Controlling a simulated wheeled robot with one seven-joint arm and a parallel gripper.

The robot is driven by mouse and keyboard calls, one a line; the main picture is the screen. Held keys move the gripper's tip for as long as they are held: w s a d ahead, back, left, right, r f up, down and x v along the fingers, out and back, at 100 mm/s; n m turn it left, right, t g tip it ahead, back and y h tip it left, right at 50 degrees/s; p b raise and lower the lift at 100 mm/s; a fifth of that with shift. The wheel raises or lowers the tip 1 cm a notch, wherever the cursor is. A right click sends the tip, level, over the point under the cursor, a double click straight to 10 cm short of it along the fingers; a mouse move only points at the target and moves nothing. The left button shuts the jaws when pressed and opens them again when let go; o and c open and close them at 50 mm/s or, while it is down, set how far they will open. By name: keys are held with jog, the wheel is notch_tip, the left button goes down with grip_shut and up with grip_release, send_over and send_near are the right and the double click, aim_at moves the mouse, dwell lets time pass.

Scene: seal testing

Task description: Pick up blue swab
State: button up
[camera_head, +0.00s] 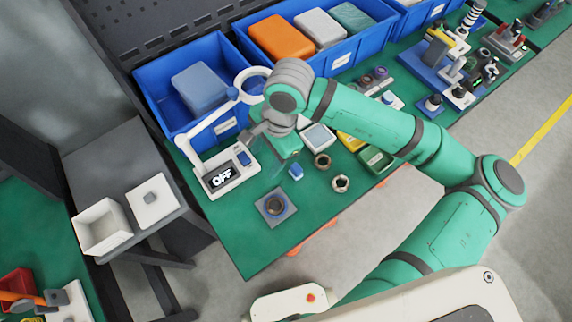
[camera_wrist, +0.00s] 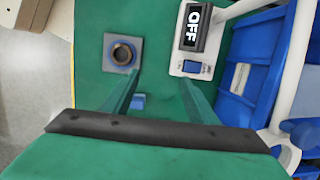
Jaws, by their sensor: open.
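A small blue piece (camera_head: 296,172), which looks like the blue swab, lies on the green bench just below and right of my gripper (camera_head: 286,152). In the wrist view a small blue piece (camera_wrist: 139,101) shows close beside the left finger, partly hidden by my gripper's body. My gripper (camera_wrist: 160,78) is open there, with nothing held between its fingers. The fingers point down over the bench, apart from the blue piece as far as I can tell. In the head view my wrist hides part of the gripper.
A white lamp device (camera_head: 222,177) with an "OFF" display stands left of my gripper. A grey plate with a dark ring (camera_head: 274,206) lies nearer the front. Blue bins (camera_head: 218,128) line the back. A white-topped tray (camera_head: 318,137) and rings (camera_head: 341,183) lie to the right.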

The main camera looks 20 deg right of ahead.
aim_at(297, 167)
jog(key=d, duration=0.2)
jog(key=d+h, duration=0.1)
jog(key=d, duration=0.2)
jog(key=d+f+h, duration=0.1)
jog(key=d, duration=0.1)
jog(key=shift+d, duration=0.3)
jog(key=shift+d+f+h, duration=0.25)
jog(key=shift+d+h, duration=0.05)
jog(key=shift+s+f, duration=0.15)
jog(key=shift+f, duration=4.9)
jog(key=shift+c, duration=0.3)
jog(key=c, duration=1.1)
jog(key=shift+r, duration=0.2)
jog(key=shift+c, duration=0.2)
